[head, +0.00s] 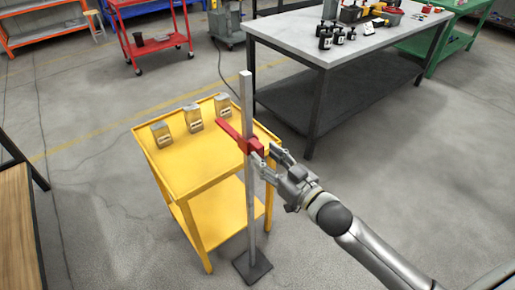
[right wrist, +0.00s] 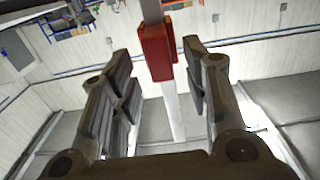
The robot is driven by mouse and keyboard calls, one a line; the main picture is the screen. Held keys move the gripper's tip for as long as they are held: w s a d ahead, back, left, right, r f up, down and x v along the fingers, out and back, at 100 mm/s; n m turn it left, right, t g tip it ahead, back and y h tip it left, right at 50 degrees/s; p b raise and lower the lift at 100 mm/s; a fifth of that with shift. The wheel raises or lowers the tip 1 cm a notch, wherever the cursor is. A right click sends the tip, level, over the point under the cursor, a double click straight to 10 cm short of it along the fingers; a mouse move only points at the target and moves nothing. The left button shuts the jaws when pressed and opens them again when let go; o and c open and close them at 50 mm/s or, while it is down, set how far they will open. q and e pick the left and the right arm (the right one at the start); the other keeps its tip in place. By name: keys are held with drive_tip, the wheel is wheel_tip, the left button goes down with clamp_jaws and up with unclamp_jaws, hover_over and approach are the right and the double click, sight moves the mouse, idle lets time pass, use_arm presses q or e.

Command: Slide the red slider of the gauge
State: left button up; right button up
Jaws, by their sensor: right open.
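The gauge is a tall grey post (head: 248,205) on a dark square base plate (head: 252,267) on the floor. Its red slider (head: 251,146) sits on the upper part of the post, with a red arm pointing to the upper left over the yellow cart. My right gripper (head: 268,154) is open, close to the slider on its right side. In the right wrist view the red slider (right wrist: 157,53) appears between the two spread fingers, near their tips; I cannot tell whether either finger touches it. My left gripper is not in view.
A grey-topped workbench (head: 300,40) with black items stands behind. A red cart (head: 155,44) is farther back. Floor to the right is clear.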

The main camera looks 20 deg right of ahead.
sight(262, 153)
drive_tip(key=shift+x, duration=2.1)
drive_tip(key=shift+c, duration=0.4)
clamp_jaws()
